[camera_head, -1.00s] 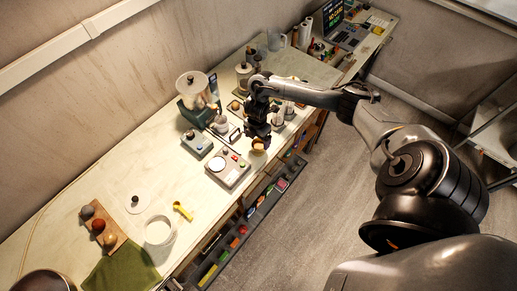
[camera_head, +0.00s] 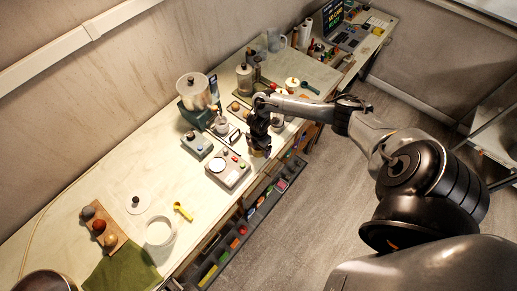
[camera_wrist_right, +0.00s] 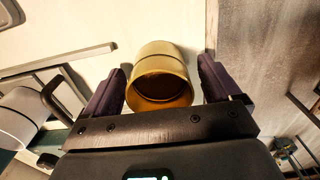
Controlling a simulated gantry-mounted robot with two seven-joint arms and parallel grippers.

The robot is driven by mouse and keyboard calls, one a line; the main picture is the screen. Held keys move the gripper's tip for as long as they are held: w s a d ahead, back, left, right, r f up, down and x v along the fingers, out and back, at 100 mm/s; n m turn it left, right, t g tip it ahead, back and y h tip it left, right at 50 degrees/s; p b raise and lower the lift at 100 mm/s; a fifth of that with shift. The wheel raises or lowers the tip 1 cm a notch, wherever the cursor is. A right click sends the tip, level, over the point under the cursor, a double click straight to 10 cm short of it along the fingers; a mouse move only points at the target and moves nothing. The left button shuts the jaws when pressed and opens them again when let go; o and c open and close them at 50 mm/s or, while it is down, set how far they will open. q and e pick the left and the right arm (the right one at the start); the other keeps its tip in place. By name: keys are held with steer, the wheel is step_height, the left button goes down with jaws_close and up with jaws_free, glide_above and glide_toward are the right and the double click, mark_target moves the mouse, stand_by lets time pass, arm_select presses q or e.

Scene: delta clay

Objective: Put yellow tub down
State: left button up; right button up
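The yellow tub (camera_wrist_right: 164,75) is a dull gold, round, open vessel in the right wrist view, its dark mouth turned toward the camera. My right gripper (camera_wrist_right: 162,85) has one finger on each side of the tub, close against it near the rim. In the head view the gripper (camera_head: 259,146) points down with the tub (camera_head: 259,153) at its fingertips, by the front edge of the bench. The gripper partly covers the tub there, and I cannot tell whether its base touches the bench. My left gripper is not in view.
A scale (camera_head: 227,169) stands just left of the right gripper on the pale bench (camera_head: 140,160). A blender (camera_head: 198,93) and a small blue-grey device (camera_head: 196,144) are behind. A long organiser tray (camera_head: 232,250) runs below the front edge.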

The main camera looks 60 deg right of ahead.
steer(key=c, duration=1.2)
steer(key=shift+o, duration=0.2)
steer(key=shift+r, duration=0.1)
